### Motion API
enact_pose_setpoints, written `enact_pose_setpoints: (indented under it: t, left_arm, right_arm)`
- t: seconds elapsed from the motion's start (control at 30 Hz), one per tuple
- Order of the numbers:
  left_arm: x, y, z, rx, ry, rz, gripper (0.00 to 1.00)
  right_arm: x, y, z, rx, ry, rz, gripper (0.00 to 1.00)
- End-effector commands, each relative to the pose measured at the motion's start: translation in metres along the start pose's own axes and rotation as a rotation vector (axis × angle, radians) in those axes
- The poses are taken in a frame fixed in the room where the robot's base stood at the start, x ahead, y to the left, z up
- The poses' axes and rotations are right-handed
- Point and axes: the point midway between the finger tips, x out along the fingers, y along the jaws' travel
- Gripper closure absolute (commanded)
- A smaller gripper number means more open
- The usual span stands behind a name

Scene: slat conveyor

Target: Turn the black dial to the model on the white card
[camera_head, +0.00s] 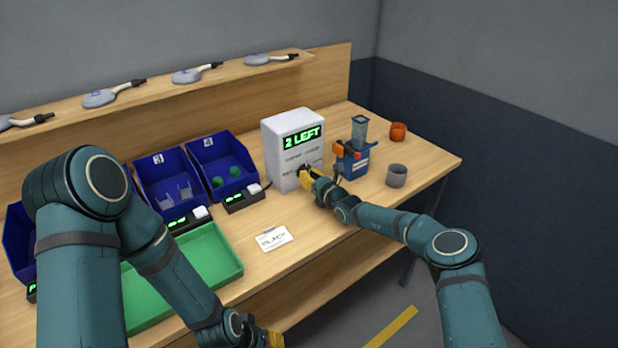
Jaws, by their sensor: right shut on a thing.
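A white box (283,150) stands on the bench with a green display reading "2 LEFT" and small print on its front. My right gripper (306,178) is at the lower front of this box, shut on the black dial (304,169), which it mostly hides; its setting cannot be read. The white card (274,239) lies flat on the bench in front of the box; its print is too small to read surely. My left gripper (272,339) is at the bottom edge, partly cut off, below the bench front; its jaws cannot be made out.
Blue bins (218,165) with small displays line the back left. A green tray (215,252) lies in front of them. Right of the box stand a blue device (352,163), a grey cup (396,176) and an orange cup (398,131). A shelf (225,75) holds several paddle-like tools.

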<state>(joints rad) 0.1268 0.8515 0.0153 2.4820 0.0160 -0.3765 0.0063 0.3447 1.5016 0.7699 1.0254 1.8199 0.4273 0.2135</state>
Motion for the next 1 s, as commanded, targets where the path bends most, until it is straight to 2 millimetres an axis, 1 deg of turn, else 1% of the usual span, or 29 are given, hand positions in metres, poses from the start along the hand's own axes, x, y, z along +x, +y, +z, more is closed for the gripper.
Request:
enact_pose_setpoints:
  t: [0.6,0.8,1.0]
  left_arm:
    - [0.015,-0.006,0.008,0.005,-0.015,0.002,0.53]
    - [0.019,-0.007,0.010,0.006,-0.020,0.002,0.53]
    - [0.022,-0.009,0.012,0.007,-0.023,0.003,0.53]
  right_arm:
    - [0.000,0.000,0.000,0.580,-0.002,0.001,1.00]
    - [0.000,0.000,0.001,0.737,-0.003,0.002,1.00]
    - [0.000,0.000,0.001,0.853,-0.002,0.001,1.00]
